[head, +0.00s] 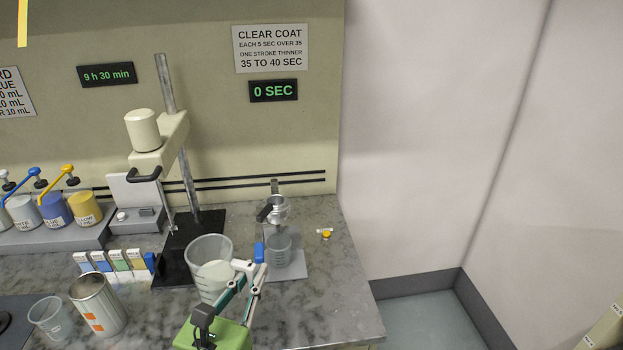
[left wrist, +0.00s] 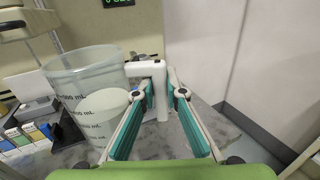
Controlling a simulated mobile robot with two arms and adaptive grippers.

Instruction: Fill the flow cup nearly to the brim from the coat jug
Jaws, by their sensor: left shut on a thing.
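The coat jug (head: 208,252) is a clear measuring jug with pale liquid in its lower part. It looks close to upright, left of the flow stand, and large in the left wrist view (left wrist: 85,75). My left gripper (head: 254,270) is shut on the jug's white handle (left wrist: 158,72), on the jug's right side. Whether the jug touches the bench is unclear. The metal flow cup (head: 279,205) sits in its stand behind and right of the jug. A clear beaker (head: 279,252) stands below it. The cup's inside is too small to judge. My right gripper is out of view.
A mixing stand (head: 191,185) with a black base rises behind the jug. An open metal can (head: 98,303) and an empty-looking clear cup (head: 51,317) stand at front left. A small yellow item (head: 326,234) lies right of the flow stand. A display (head: 273,90) reads 0 SEC.

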